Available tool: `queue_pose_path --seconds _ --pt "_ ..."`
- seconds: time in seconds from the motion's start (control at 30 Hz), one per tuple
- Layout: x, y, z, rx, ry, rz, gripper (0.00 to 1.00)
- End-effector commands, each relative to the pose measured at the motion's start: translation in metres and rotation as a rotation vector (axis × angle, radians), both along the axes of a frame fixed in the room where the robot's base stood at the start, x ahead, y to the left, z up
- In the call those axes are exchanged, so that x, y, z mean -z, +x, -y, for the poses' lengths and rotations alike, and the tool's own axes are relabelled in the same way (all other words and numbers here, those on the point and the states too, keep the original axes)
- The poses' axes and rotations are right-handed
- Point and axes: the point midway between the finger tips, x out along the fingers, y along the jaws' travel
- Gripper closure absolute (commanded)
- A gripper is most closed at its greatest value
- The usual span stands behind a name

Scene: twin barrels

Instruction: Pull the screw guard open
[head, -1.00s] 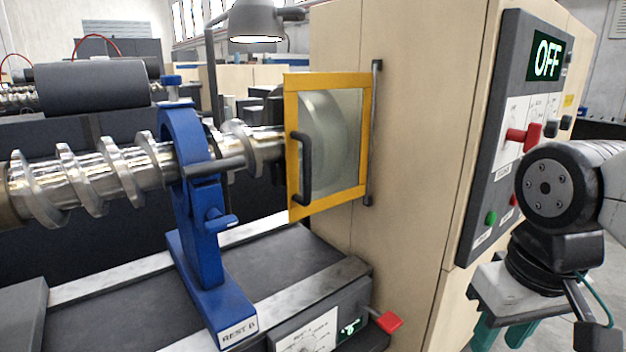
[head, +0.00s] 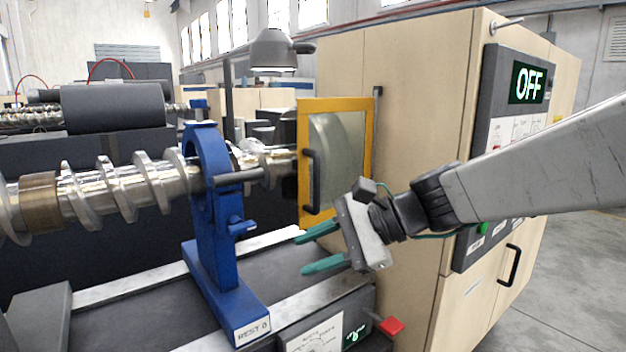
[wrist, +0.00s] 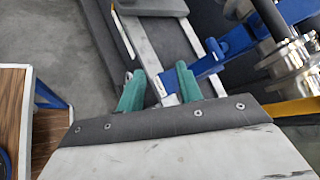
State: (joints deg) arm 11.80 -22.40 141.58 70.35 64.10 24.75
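The screw guard (head: 302,180) is a yellow-framed clear panel on the beige cabinet, in front of the chuck, and it looks closed. Its dark vertical handle (head: 311,182) is on the left side of the frame. My gripper (head: 310,250) has teal fingers, spread apart and empty. In the head view it is below the guard handle, pointing left over the machine bed. In the wrist view the gripper (wrist: 154,92) shows its teal fingers apart with nothing between them; a yellow edge of the guard (wrist: 295,108) shows at the right.
A blue rest (head: 213,220) labelled REST B stands left of my gripper around the steel screw (head: 125,185). A red knob (head: 391,326) is at the bed's front. The control panel (head: 500,140) reads OFF. A lamp (head: 272,50) hangs above.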

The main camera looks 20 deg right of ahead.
Motion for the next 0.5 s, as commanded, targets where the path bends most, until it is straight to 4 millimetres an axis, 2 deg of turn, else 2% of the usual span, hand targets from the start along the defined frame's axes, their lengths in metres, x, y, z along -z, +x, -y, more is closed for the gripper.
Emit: queue_pose_path --seconds 0.03,0.1,0.2,0.3,0.4,0.5 --pt "-0.008 0.026 0.009 0.115 0.126 -0.043 0.64" --pt "-0.02 0.06 0.025 0.274 0.306 -0.094 0.64" --pt "-0.033 0.099 0.055 0.464 0.533 -0.155 0.64" --pt "-0.039 0.126 0.084 0.603 0.707 -0.194 0.64" --pt "-0.042 0.142 0.105 0.69 0.822 -0.216 0.64" --pt "-0.043 0.151 0.114 0.73 0.878 -0.226 0.64"
